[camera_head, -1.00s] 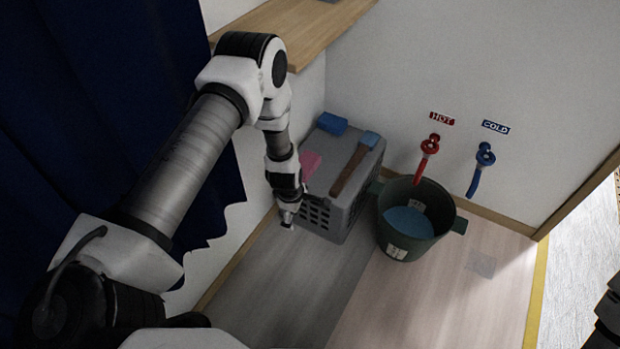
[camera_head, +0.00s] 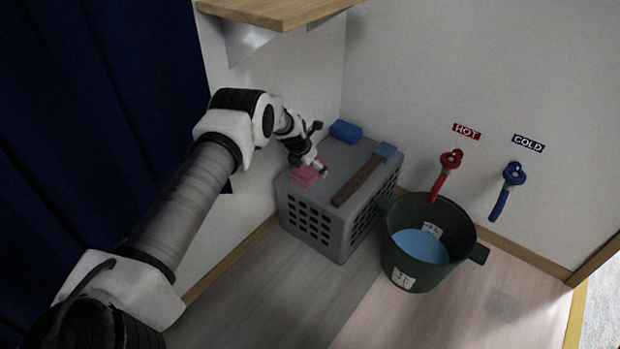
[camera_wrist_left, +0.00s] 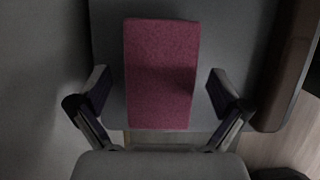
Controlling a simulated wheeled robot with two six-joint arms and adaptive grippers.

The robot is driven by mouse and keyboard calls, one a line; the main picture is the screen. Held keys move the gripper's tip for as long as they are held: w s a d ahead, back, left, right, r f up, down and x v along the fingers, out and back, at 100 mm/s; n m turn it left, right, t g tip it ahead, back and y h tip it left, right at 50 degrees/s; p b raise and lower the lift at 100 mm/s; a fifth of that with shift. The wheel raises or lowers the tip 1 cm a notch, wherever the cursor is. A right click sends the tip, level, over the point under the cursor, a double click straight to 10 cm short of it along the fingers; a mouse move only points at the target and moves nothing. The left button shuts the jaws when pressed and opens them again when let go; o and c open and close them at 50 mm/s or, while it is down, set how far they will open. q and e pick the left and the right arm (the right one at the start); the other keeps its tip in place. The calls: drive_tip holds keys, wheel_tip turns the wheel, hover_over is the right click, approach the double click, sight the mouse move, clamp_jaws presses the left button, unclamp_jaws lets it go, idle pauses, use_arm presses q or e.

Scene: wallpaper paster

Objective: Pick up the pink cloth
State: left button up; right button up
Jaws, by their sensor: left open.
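The pink cloth (camera_head: 306,176), a folded rectangular block, lies on top of the grey crate (camera_head: 345,215), near its left side. It also shows in the left wrist view (camera_wrist_left: 161,70), long side running up and down the picture. My left gripper (camera_head: 320,168) is at the cloth. In the left wrist view my left gripper (camera_wrist_left: 158,92) is open, with one finger on each side of the cloth and a gap at both sides. The fingers do not touch the cloth. My right gripper is not in view.
A blue block (camera_head: 346,131) and a brown-handled brush (camera_head: 362,180) lie on the crate, the brush right of the cloth. A dark green bucket (camera_head: 457,239) with blue contents stands right of the crate. Red (camera_head: 446,172) and blue (camera_head: 508,190) taps are on the wall. A wooden shelf (camera_head: 275,10) juts out above.

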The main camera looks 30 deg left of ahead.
use_arm(q)
drive_tip(key=shift+r, duration=0.25)
drive_tip(key=shift+f, duration=0.35)
drive_tip(key=c, duration=1.2)
